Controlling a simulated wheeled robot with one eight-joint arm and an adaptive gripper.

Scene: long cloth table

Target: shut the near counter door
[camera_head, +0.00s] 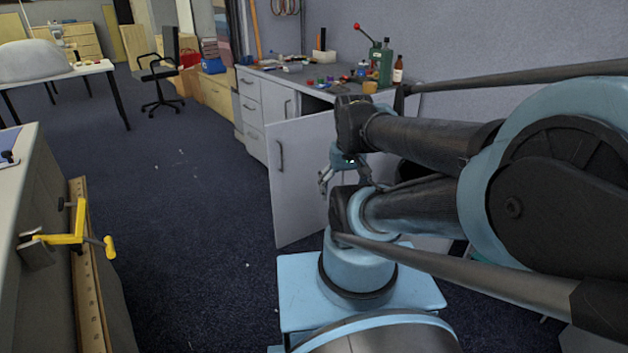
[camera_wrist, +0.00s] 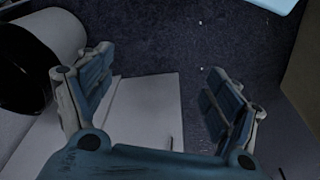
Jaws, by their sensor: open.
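The near counter door (camera_head: 292,195) is a pale grey panel with a bar handle (camera_head: 280,156). It stands swung wide open, out from the counter (camera_head: 268,98) into the room. My gripper (camera_head: 346,180) is open, in front of the door's right part in the head view, with my arm hiding the hinge side and most of the opening. In the wrist view my gripper (camera_wrist: 158,92) has its fingers spread, with a pale flat panel (camera_wrist: 145,112) below and between them. I cannot tell whether the fingers touch it. Nothing is held.
The counter top carries bottles (camera_head: 386,62), a green machine and small items. A second bench (camera_head: 30,230) with a yellow clamp (camera_head: 75,238) stands at the left. Dark floor (camera_head: 190,200) is clear between them. A chair (camera_head: 158,80) is farther back.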

